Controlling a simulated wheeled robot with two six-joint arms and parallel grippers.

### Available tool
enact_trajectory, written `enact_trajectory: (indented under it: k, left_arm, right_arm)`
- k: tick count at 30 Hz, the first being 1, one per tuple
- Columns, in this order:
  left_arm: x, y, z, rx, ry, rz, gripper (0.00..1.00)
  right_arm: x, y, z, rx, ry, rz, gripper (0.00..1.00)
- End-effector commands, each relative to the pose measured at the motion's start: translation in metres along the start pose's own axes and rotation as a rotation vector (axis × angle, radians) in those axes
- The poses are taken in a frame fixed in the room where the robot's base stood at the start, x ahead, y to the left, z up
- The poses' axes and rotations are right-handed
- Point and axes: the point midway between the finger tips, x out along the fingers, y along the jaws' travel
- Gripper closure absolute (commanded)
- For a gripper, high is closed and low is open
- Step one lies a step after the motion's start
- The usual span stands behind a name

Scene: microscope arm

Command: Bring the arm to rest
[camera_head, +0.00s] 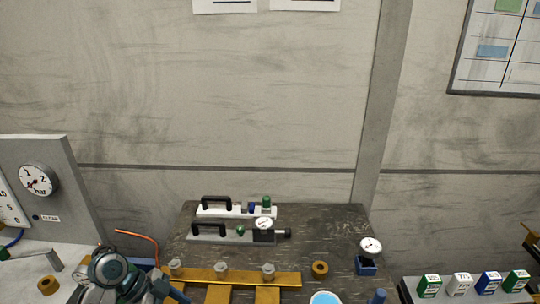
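I cannot make out a microscope arm in the head view. A dark round device with a teal ring (110,268) is cut off by the bottom edge at the lower left. I cannot tell whether it is part of an arm or a thing on the bench. No fingertips of my left or right gripper can be made out.
A dark worn bench top (335,222) holds two handled units, white (230,212) and grey (215,237). A brass bar (215,277) with bolts, a brass ring (320,268) and a blue-based gauge (367,267) are nearer. Small boxes (460,284) stand right. A gauge panel (65,170) stands left.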

Motion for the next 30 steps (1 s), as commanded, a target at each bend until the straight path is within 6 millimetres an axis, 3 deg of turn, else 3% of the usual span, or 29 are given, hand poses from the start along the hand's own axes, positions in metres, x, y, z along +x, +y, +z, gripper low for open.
enact_trajectory:
  k: [8, 15, 21, 30]
  left_arm:
    - [0.032, 0.036, 0.028, -0.236, -0.106, -0.092, 0.45]
    - [0.056, 0.093, 0.064, -0.576, -0.231, -0.281, 0.45]
    - [0.051, 0.141, 0.087, -0.842, -0.301, -0.485, 0.45]
    - [0.031, 0.184, 0.103, -1.063, -0.335, -0.695, 0.45]
  right_arm:
    - [0.0, 0.0, -0.002, 0.0, 0.002, 0.0, 0.64]
    - [0.0, 0.0, 0.003, 0.0, -0.005, 0.0, 0.64]
    - [0.0, 0.0, 0.002, 0.0, -0.004, 0.0, 0.64]
    - [0.0, 0.0, 0.002, 0.0, -0.004, 0.0, 0.64]
